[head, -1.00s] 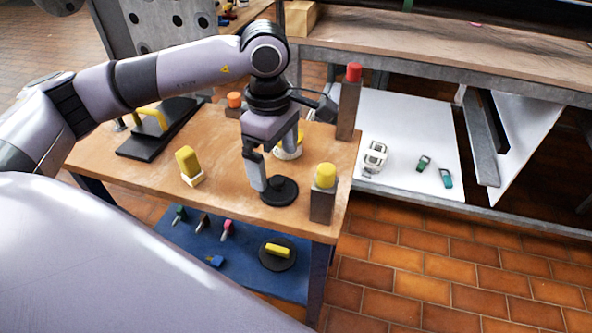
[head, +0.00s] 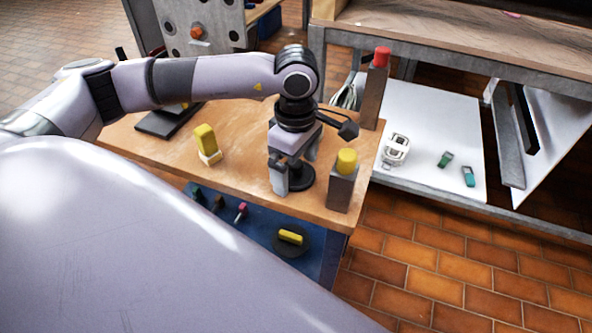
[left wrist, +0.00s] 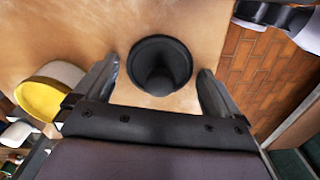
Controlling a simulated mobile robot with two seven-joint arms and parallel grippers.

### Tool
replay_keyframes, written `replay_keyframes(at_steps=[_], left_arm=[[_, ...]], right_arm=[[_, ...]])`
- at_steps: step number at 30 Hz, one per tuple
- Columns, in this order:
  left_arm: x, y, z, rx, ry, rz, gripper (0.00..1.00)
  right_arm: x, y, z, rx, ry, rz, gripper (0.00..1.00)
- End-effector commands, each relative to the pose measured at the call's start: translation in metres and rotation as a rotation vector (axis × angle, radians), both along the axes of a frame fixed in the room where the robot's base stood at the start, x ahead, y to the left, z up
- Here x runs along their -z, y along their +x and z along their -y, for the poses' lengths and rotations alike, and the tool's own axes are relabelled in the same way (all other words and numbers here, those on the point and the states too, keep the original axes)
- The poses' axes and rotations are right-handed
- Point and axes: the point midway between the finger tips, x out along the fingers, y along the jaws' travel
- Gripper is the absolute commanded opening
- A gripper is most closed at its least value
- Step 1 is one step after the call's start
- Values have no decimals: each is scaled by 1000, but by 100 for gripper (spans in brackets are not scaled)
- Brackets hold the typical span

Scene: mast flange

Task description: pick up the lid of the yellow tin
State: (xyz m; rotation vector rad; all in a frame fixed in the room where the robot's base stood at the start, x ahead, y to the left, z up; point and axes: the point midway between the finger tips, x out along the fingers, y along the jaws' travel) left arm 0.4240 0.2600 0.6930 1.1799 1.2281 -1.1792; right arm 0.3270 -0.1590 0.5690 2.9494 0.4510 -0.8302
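A black round lid with a raised knob (left wrist: 160,62) lies on the wooden table, centred ahead of my left gripper in the left wrist view. In the head view the lid (head: 302,178) is partly covered by that gripper. My left gripper (head: 294,170) is open over the lid; its two fingers (left wrist: 158,70) stand on either side of the knob with a gap, holding nothing. My right gripper is not in view.
A grey post with a yellow top (head: 346,163) stands close right of the gripper, near the table's (head: 240,180) edge. A taller post with a red top (head: 381,58) stands behind. A yellow block on a white base (head: 206,143) stands left. A blue shelf lies below.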

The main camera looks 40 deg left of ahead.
Motion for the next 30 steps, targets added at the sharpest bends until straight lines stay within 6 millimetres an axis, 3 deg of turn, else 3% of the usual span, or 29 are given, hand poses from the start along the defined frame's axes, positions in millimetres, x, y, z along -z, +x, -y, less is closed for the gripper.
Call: replay_keyframes(at_steps=[1, 3, 4, 14, 19, 23, 30], left_arm=[[0, 0, 0, 0, 0, 0, 80], [0, 0, 0, 0, 0, 0, 58], [0, 0, 0, 1, 0, 0, 53], [-2, 0, 0, 1, 0, 0, 53], [-15, 1, 0, 1, -1, 2, 53], [-35, 1, 0, 1, -2, 4, 53], [-93, 1, 0, 1, -2, 6, 53]], right_arm=[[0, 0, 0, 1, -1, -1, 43], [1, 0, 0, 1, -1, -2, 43], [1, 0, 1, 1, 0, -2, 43], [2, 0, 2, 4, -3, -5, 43], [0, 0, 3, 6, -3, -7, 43], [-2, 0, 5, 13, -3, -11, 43], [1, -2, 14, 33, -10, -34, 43]])
